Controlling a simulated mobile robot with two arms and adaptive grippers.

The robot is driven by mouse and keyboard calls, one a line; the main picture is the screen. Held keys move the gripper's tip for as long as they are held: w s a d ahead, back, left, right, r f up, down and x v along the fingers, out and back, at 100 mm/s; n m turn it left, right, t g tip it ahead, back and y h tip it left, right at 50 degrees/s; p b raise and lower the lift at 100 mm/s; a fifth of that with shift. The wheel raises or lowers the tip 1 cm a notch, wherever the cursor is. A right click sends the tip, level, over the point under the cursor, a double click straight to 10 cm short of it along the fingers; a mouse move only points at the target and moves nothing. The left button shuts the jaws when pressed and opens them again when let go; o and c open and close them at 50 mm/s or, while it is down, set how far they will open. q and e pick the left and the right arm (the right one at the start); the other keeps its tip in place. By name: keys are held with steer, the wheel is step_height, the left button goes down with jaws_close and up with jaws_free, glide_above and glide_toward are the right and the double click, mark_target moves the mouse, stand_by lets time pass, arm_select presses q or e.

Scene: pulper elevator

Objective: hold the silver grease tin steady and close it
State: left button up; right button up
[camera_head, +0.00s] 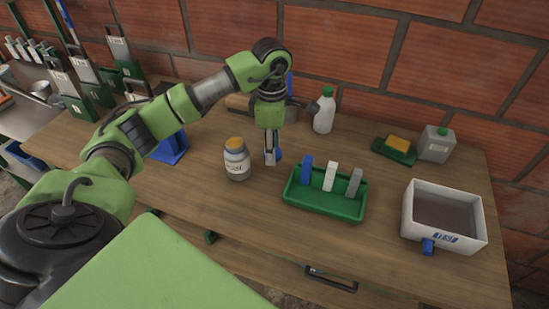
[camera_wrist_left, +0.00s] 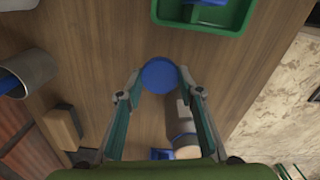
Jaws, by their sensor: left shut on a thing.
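The silver grease tin (camera_head: 237,165) stands upright on the wooden table, with a pale label and a yellowish top; I cannot tell whether that is grease or a cover. It also shows in the left wrist view (camera_wrist_left: 181,122), beside my fingers. My left gripper (camera_head: 271,158) points down just right of the tin, apart from it. In the left wrist view its fingertips (camera_wrist_left: 160,77) are shut on a round blue disc (camera_wrist_left: 160,74), which looks like a lid. The disc (camera_head: 278,154) is partly hidden by the fingers in the head view. My right gripper is not in view.
A green tray (camera_head: 318,203) with blue, white and grey upright pieces is right of the gripper. A white box (camera_head: 443,241) stands farther right. A white bottle (camera_head: 325,112), a grey can (camera_head: 435,145) and a yellow sponge (camera_head: 398,143) are behind. The table before the tin is clear.

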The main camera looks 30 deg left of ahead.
arm_select(q)
steer(key=s+r+b, duration=0.1)
steer(key=s+r, duration=0.3)
steer(key=s, duration=0.2)
steer(key=s+a+r+b, duration=0.1)
steer(key=s+r, duration=0.3)
steer(key=s, duration=0.3)
steer(key=shift+r+b, duration=0.35)
steer(key=shift+b, duration=0.05)
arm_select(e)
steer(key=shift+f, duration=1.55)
arm_select(q)
steer(key=shift+s, duration=0.1)
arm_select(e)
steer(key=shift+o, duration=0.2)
